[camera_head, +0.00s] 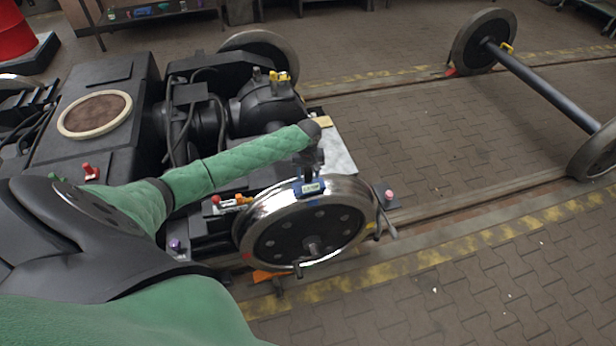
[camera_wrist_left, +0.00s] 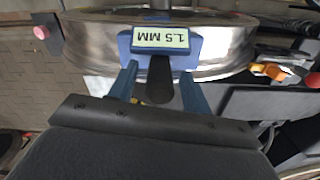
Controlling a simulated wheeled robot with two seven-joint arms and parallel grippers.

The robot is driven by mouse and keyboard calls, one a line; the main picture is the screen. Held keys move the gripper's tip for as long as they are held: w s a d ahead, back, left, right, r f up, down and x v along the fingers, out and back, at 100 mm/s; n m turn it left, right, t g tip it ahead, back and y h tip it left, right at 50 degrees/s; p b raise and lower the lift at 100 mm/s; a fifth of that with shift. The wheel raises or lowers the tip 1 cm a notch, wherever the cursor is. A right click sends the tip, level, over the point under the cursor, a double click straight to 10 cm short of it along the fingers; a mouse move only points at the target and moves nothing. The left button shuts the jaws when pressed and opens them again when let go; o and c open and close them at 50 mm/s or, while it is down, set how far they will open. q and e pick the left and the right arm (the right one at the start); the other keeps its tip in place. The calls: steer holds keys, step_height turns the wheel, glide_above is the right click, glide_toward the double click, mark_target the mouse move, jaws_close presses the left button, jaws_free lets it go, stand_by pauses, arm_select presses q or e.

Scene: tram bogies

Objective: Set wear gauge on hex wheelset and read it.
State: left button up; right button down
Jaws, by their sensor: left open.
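The wear gauge (camera_head: 310,188) is a small blue block with a pale display, sitting on top of the shiny rim of the near bogie wheel (camera_head: 312,236). In the left wrist view the gauge (camera_wrist_left: 124,42) rests against the tread, and its upside-down display reads 1.5 MM. My left gripper (camera_head: 308,172) is just above the gauge. Its fingers (camera_wrist_left: 160,70) stand open on both sides of the gauge's dark handle (camera_wrist_left: 160,88), with gaps visible. Whether the wheel's hub is hexagonal I cannot tell. My right gripper is not in view.
The dark bogie frame (camera_head: 100,75) fills the left. A pink-topped knob (camera_head: 389,195) stands right of the wheel, and orange and red fittings (camera_head: 243,198) left of it. A loose wheelset (camera_head: 545,85) stands at the right. The paved floor between is clear.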

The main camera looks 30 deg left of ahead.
arm_select(q)
step_height(320, 180, up, 10)
steer(key=b, duration=0.2)
steer(key=shift+r+b, duration=0.1)
steer(key=shift+b, duration=0.2)
steer(key=s+d+f+m+t+h, duration=0.1)
steer(key=s+d+f+m+t, duration=0.2)
steer(key=d+f, duration=0.55)
steer(key=s+d+f+m+t+h, duration=0.1)
steer(key=s+d+f+m+t, duration=0.15)
steer(key=s+d+f, duration=0.65)
steer(key=s+d+f+m+g, duration=0.1)
steer(key=s+f, duration=0.2)
steer(key=f, duration=0.3)
steer(key=s+d+f, duration=0.1)
steer(key=s+f, duration=0.2)
steer(key=f, duration=0.4)
steer(key=s+d+f+m+g, duration=0.1)
steer(key=s+d+f, duration=0.1)
steer(key=s+f, duration=0.3)
steer(key=s+d+f+m+g+y, duration=0.1)
steer(key=s+d+f+m, duration=0.1)
steer(key=s+f, duration=1.6)
steer(key=s, duration=0.3)
steer(key=shift+s+d+y, duration=0.25)
steer(key=shift+y, duration=0.05)
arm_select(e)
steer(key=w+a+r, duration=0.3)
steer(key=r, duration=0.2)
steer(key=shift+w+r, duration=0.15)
